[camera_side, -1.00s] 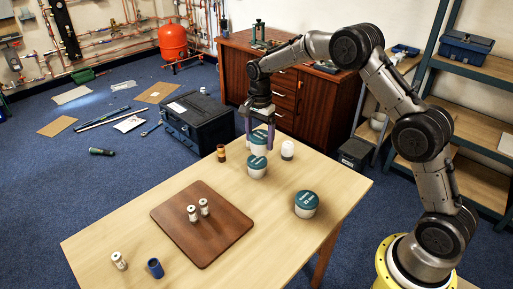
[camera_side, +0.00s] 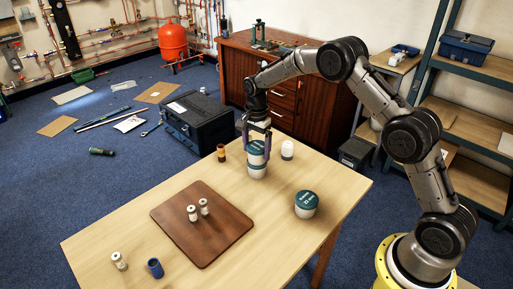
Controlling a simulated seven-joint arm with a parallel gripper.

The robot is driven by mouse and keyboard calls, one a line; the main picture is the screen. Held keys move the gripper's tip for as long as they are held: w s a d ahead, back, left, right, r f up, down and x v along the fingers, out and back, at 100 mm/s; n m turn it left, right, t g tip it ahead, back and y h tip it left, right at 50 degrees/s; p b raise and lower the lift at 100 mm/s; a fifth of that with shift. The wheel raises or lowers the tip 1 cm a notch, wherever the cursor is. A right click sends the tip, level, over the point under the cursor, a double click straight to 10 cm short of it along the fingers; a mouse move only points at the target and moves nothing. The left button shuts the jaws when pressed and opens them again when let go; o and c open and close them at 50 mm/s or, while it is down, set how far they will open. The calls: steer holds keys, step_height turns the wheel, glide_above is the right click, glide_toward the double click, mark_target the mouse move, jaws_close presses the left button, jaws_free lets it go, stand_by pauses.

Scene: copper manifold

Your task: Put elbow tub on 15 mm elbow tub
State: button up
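My gripper (camera_side: 256,145) points down near the back of the wooden table, its purple fingers on either side of a tub with a teal lid (camera_side: 256,149). This tub is upright and directly above a second white tub (camera_side: 257,171) that stands on the table. I cannot tell whether the upper tub's weight rests on the lower one. A third white tub with a teal lid (camera_side: 306,203) stands apart at the right. The lid lettering is too small to read surely.
A brown board (camera_side: 202,232) holds two small fittings (camera_side: 198,210). A white fitting (camera_side: 119,261) and a blue cup (camera_side: 155,268) stand front left.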

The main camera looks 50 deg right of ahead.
mark_target(256, 146)
steer(key=shift+o, duration=0.2)
step_height(256, 146, up, 12)
steer(key=f, duration=0.1)
steer(key=s+a+r+n+t, duration=0.2)
steer(key=s+r+n, duration=0.2)
steer(key=s+r, duration=0.55)
steer(key=s+a+r+n+t, duration=0.1)
steer(key=s+a+r+n, duration=0.1)
steer(key=s+r+n, duration=0.55)
steer(key=s+a+f+n+t, duration=0.1)
steer(key=s+f+n, duration=0.1)
steer(key=s, duration=0.8)
steer(key=s+f+n+t, duration=0.1)
steer(key=s+f+n, duration=0.2)
steer(key=s, duration=0.7)
steer(key=shift+s+a+f+t, duration=0.3)
steer(key=shift+a+f, duration=0.05)
steer(key=shift+f, duration=0.25)
